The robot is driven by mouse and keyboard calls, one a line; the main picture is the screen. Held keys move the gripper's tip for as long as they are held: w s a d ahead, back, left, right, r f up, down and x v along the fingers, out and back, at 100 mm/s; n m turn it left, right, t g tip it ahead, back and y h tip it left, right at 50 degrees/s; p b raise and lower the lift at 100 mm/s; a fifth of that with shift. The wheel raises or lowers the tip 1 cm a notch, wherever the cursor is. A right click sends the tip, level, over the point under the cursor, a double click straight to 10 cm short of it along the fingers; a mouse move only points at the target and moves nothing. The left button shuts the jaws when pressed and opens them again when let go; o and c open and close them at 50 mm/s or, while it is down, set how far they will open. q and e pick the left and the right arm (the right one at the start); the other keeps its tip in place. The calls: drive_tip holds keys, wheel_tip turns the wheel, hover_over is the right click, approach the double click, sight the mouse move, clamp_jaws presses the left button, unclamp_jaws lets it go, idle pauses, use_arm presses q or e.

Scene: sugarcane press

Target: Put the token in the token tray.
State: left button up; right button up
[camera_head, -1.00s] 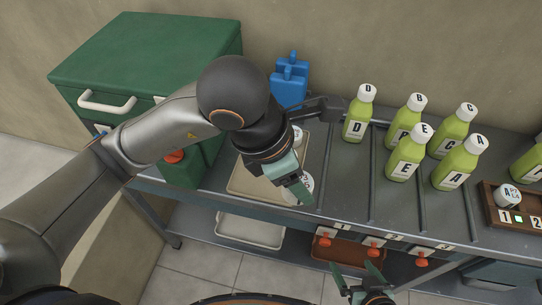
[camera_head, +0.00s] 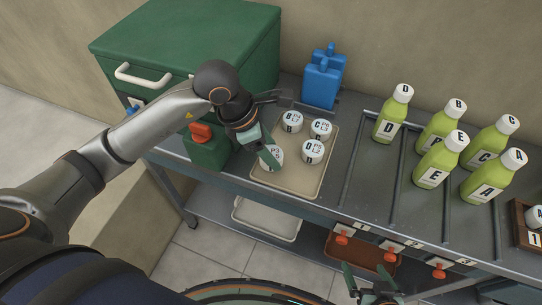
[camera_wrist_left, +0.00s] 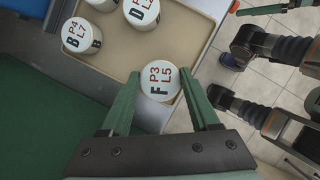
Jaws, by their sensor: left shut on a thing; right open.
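My left gripper (camera_head: 268,160) is shut on a white round token marked F (camera_head: 274,155), which shows between the fingertips in the left wrist view (camera_wrist_left: 160,82). The token is at the front left part of the beige token tray (camera_head: 291,188). I cannot tell whether it touches the tray floor. Several other white tokens are in the tray, among them B (camera_head: 291,121), C (camera_head: 321,129) and D (camera_head: 313,151). My right gripper (camera_head: 369,279) is open and empty, low in front of the bench.
Several green bottles (camera_head: 440,160) stand in lanes at right. Another white tray (camera_head: 267,220) is below.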

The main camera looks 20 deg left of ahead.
use_arm(q)
drive_tip(key=shift+s+d+f, duration=0.1)
drive_tip(key=shift+f, duration=1.2)
drive_tip(key=shift+f, duration=0.1)
drive_tip(key=o, duration=1.4)
drive_tip(key=shift+c, duration=0.2)
drive_tip(key=shift+r, duration=0.2)
drive_tip(key=p+v, duration=0.1)
drive_tip(key=v, duration=1)
drive_tip(key=shift+r, duration=0.4)
drive_tip(key=shift+s, duration=0.1)
